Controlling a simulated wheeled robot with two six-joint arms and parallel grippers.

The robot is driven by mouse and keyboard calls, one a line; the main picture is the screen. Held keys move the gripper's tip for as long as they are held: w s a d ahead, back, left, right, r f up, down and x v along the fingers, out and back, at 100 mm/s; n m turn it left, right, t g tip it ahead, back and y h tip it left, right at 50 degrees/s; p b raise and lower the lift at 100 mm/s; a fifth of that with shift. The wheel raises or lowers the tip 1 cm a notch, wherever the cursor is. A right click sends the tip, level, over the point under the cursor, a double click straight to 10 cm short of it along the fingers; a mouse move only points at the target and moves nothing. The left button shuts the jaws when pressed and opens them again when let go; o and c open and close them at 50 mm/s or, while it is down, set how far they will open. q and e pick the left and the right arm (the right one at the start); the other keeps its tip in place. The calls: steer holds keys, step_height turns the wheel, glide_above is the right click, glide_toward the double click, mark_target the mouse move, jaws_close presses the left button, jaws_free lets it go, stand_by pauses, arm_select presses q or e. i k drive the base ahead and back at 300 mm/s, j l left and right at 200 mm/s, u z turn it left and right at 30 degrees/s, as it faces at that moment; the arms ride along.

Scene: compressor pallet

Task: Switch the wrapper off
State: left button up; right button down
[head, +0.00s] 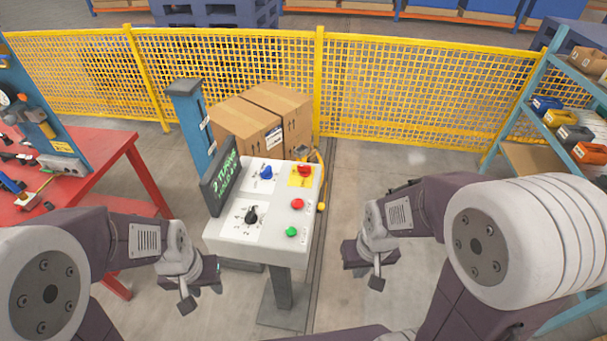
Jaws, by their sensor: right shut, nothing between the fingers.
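The wrapper's control box (232,239) stands on a grey post in front of me. Its sloped white face has a blue knob (267,173), a red knob on a yellow plate (304,170), a black dial with numbers around it (251,215), a red button (297,204) and a green button (291,232). A dark display with green text (222,182) stands along its left edge. My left gripper (201,293) is left of the box, apart from its face; its jaws are unclear. My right gripper (377,278) is shut and empty, right of the box.
Taped cartons (247,127) stand behind the box beside a blue post (190,120). A yellow mesh fence (400,85) closes the back. A red workbench (85,180) is at left and a blue shelf rack (525,90) at right. Floor right of the box is clear.

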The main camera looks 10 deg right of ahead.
mark_target(305, 171)
steer(key=i+l+u, duration=0.15)
steer(key=l+u, duration=0.2)
steer(key=i+l+u, duration=0.1)
steer(key=l+u, duration=0.2)
steer(key=l, duration=0.3)
steer(key=l+u, duration=0.35)
steer(key=l, duration=0.15)
steer(key=l+u, duration=0.35)
steer(key=l, duration=0.15)
steer(key=k+l+u, duration=0.1)
steer(key=l+u, duration=0.2)
steer(key=l, duration=0.2)
steer(key=k+l+u, duration=0.15)
steer(key=l+u, duration=0.2)
steer(key=l, duration=0.15)
steer(key=k+l+u, duration=0.2)
steer(key=l+u, duration=0.15)
steer(key=i+u, duration=0.25)
steer(key=i+l+u, duration=0.15)
steer(key=u, duration=0.15)
